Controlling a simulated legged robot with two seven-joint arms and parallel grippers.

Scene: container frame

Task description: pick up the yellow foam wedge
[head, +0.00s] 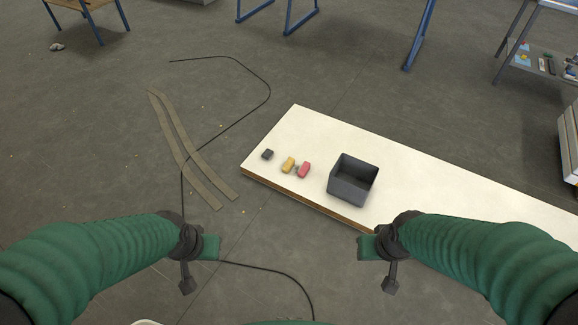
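The yellow foam wedge (288,165) lies on the white table top (440,190), near its left end. A red block (303,170) is close on its right. A small dark block (267,154) is on its left. My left gripper (187,285) is in front of the table and to the left, well apart from the wedge. My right gripper (390,285) is in front of the table's near edge, to the right of the wedge and apart from it. The fingers of both are too small and dark to tell whether they are open or shut.
An open dark grey bin (353,180) stands on the table right of the blocks. The table right of the bin is clear. A black cable (240,118) and two flat brown strips (190,150) lie on the floor at left. A shelf unit (540,60) stands at back right.

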